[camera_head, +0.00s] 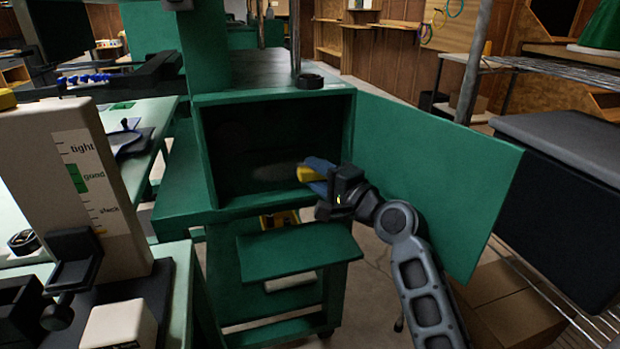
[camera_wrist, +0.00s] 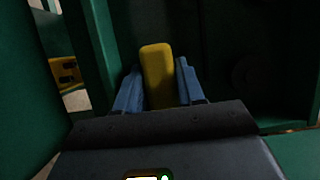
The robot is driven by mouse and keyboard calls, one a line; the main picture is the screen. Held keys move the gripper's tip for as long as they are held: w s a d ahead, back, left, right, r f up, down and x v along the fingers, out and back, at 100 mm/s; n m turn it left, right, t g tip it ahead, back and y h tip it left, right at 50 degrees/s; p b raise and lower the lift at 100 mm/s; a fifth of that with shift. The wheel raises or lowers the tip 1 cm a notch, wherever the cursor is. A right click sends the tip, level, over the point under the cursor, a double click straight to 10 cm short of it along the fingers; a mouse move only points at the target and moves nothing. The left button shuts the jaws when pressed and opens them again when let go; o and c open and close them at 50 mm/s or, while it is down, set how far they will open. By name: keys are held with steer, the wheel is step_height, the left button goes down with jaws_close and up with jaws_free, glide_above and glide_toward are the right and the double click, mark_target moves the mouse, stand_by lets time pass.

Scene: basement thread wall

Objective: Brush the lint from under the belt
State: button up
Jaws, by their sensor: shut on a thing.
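My gripper (camera_head: 316,172) reaches in at the lower right of the open front of a green cabinet (camera_head: 208,160). Its blue fingers are shut on a yellow block-shaped thing (camera_head: 308,174), perhaps the brush's handle; no bristles show. In the wrist view the yellow thing (camera_wrist: 157,75) stands between the fingers (camera_wrist: 157,95). A faint grey patch (camera_head: 272,172), possibly the lint, lies on the dark cabinet floor just left of the gripper. I cannot make out the belt in the dark interior; a dim round shape (camera_head: 230,137) shows at the back.
A green door panel (camera_head: 430,165) stands open right of the cabinet, close to my arm. A green ledge (camera_head: 300,252) juts out below the opening. A tension gauge (camera_head: 75,180) stands at left. A dark bin (camera_head: 560,195) and wire shelf are at right.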

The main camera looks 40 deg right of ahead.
steer(key=shift+s+d+r+p, duration=0.1)
steer(key=shift+s+d+p, duration=0.05)
steer(key=shift+d+p, duration=0.2)
steer(key=shift+w+a+p, duration=0.2)
steer(key=shift+a+p, duration=0.1)
steer(key=shift+w+a+p, duration=0.25)
steer(key=shift+a+p, duration=0.05)
steer(key=shift+a, duration=0.25)
steer(key=shift+w+a+p, duration=0.2)
steer(key=shift+a+p, duration=0.1)
steer(key=shift+a, duration=0.25)
steer(key=shift+c, duration=0.8)
steer(key=shift+w+a+p, duration=0.3)
steer(key=shift+a+p, duration=0.35)
steer(key=shift+a, duration=0.35)
steer(key=shift+w+a+p, duration=0.25)
steer(key=shift+a+p, duration=0.35)
steer(key=shift+a, duration=0.4)
steer(key=shift+w+a+r+p, duration=0.1)
steer(key=shift+w+a+p, duration=0.2)
steer(key=shift+a+p, duration=0.55)
steer(key=shift+w+a+p, duration=0.35)
steer(key=shift+a+p, duration=0.35)
steer(key=shift+a, duration=0.25)
steer(key=shift+w+a+r+p, duration=0.1)
steer(key=shift+w+a+p, duration=0.2)
steer(key=shift+a+p, duration=0.55)
steer(key=shift+w+a+f+p, duration=0.2)
steer(key=shift+a+p, duration=0.1)
steer(key=shift+a, duration=0.25)
